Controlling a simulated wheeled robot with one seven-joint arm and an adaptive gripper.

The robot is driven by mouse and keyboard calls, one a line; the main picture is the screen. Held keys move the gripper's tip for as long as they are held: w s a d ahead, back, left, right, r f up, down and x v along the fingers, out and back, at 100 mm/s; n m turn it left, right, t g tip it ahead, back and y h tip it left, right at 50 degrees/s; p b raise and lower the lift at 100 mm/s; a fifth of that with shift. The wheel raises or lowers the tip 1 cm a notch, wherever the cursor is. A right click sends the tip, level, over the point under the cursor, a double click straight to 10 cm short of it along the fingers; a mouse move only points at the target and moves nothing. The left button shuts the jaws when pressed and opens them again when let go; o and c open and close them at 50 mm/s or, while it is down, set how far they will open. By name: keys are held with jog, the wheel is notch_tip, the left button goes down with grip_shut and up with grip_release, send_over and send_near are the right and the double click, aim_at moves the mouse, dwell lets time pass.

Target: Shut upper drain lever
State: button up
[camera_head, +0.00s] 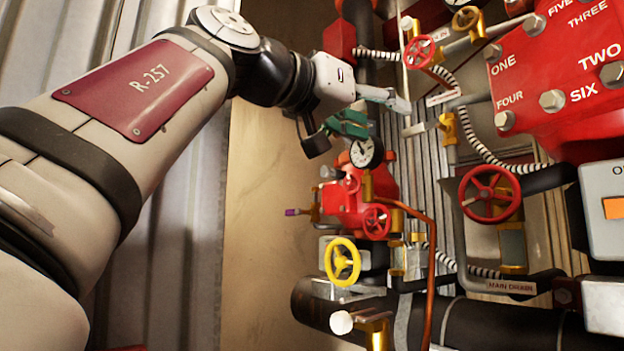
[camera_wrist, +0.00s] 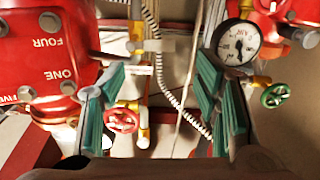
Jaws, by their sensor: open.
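A grey lever (camera_head: 422,127) on a brass valve (camera_head: 447,128) juts to the left, roughly level, in the head view. In the wrist view, which is upside down, the lever (camera_wrist: 156,45) lies sideways beyond the fingertips, between them. A small label (camera_head: 440,97) sits above it; I cannot read it. My gripper (camera_head: 374,112) is left of the lever, apart from it. Its green-padded fingers (camera_wrist: 158,98) are spread wide with nothing between them. Whether this is the upper drain lever cannot be read.
A red handwheel (camera_head: 420,52) is above the lever. A pressure gauge (camera_head: 366,152) is just below my gripper, close to one finger in the wrist view. A large red valve body (camera_head: 560,80) stands at right. A yellow handwheel (camera_head: 342,262) and a "MAIN DRAIN" label (camera_head: 510,287) are lower.

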aim_at(412, 130)
jog(key=x, duration=0.8)
jog(key=shift+w+d, duration=0.15)
jog(key=shift+d, duration=0.15)
jog(key=shift+c, duration=0.6)
